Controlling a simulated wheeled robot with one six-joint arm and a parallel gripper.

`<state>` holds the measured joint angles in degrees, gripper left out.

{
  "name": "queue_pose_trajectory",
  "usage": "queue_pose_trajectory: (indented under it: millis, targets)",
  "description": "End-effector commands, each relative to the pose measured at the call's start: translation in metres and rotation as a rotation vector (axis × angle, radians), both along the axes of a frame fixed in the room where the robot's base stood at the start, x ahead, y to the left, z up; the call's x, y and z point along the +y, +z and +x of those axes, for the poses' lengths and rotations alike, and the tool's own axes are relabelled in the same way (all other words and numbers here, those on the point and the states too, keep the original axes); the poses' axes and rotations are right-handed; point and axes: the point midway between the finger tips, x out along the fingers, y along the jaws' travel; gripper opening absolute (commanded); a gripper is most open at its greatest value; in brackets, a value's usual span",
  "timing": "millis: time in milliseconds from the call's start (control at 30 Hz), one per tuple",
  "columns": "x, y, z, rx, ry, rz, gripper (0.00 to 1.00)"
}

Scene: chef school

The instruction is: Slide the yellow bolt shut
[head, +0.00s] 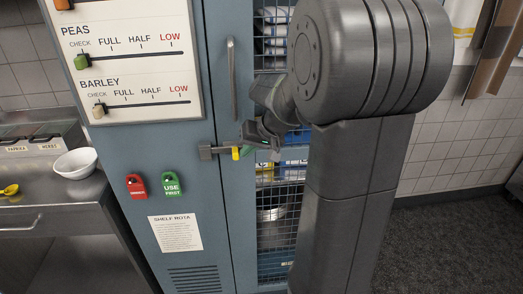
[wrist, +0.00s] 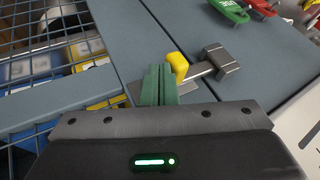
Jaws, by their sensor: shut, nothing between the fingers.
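The yellow bolt knob (head: 236,153) sits on a grey metal bolt on the blue cabinet door, and the knob also shows in the wrist view (wrist: 177,64). The bolt's grey housing (head: 207,152) is left of the knob in the head view; in the wrist view the grey block (wrist: 221,59) is to its right. My gripper (head: 246,151) is shut and empty, with its green fingers (wrist: 159,86) right beside the knob. I cannot tell whether they touch it. The fingers hide part of the bolt's far side in the wrist view.
A steel counter with a white bowl (head: 75,163) stands left.

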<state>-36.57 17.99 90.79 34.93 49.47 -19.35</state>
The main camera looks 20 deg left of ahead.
Motion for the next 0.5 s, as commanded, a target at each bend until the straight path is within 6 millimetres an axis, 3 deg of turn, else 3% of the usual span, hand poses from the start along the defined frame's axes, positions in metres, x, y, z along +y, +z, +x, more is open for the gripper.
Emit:
queue_pose_trajectory:
  millis: [200, 500]
  targets:
    - [0.018, 0.0, -0.012, -0.001, 0.001, 0.001, 0.0]
    - [0.018, 0.001, -0.011, 0.001, -0.001, 0.004, 0.0]
